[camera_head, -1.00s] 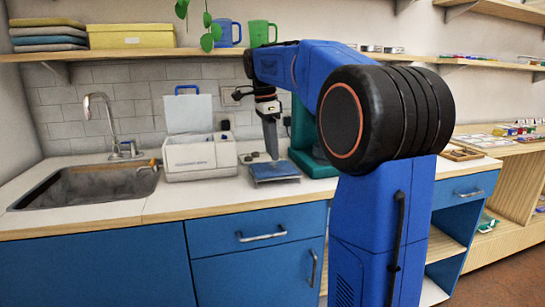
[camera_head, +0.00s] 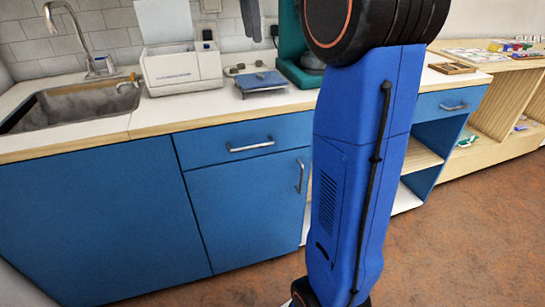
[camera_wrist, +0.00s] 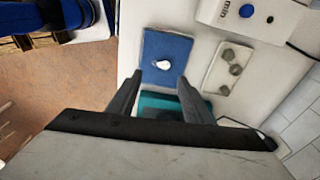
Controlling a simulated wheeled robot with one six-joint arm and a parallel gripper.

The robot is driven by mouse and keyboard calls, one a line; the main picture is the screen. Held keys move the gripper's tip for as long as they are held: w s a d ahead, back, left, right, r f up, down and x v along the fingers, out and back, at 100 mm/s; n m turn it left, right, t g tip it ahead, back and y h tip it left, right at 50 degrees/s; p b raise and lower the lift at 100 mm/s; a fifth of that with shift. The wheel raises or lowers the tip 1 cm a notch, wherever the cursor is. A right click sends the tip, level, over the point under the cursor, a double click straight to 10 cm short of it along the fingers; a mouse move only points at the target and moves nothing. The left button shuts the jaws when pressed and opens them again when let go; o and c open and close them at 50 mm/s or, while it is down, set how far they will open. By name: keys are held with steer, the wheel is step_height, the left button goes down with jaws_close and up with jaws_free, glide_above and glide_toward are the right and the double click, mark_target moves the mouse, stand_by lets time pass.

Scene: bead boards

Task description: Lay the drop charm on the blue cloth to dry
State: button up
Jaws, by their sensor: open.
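The blue cloth (camera_head: 262,79) lies flat on a small stand on the white counter; it also shows in the wrist view (camera_wrist: 176,47). The drop charm (camera_wrist: 163,65), small and whitish, lies on the cloth near its lower middle in the wrist view; I cannot make it out in the head view. My gripper (camera_wrist: 160,77) is open and empty, its fingertips on either side of the charm in the picture. In the head view my gripper (camera_head: 256,40) hangs above the cloth, clear of it.
A pale tray (camera_wrist: 223,82) with several round grey pieces lies close to the cloth. A teal device (camera_head: 289,40) stands right of the cloth.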

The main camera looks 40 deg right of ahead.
steer(key=s+a+f+n+t, duration=0.1)
steer(key=s+a+f+n, duration=0.3)
steer(key=s+f+n, duration=0.3)
steer(key=s+a+f+n+t+y, duration=0.1)
steer(key=s+a+f+n, duration=0.4)
steer(key=s+f, duration=0.8)
steer(key=s+a+f+n+t, duration=0.3)
steer(key=s+a+f+n, duration=0.1)
steer(key=s+f+n, duration=0.4)
step_height(320, 180, down, 3)
steer(key=shift+s+a+r+n, duration=0.1)
steer(key=shift+s+a+n, duration=0.15)
steer(key=shift+s, duration=0.7)
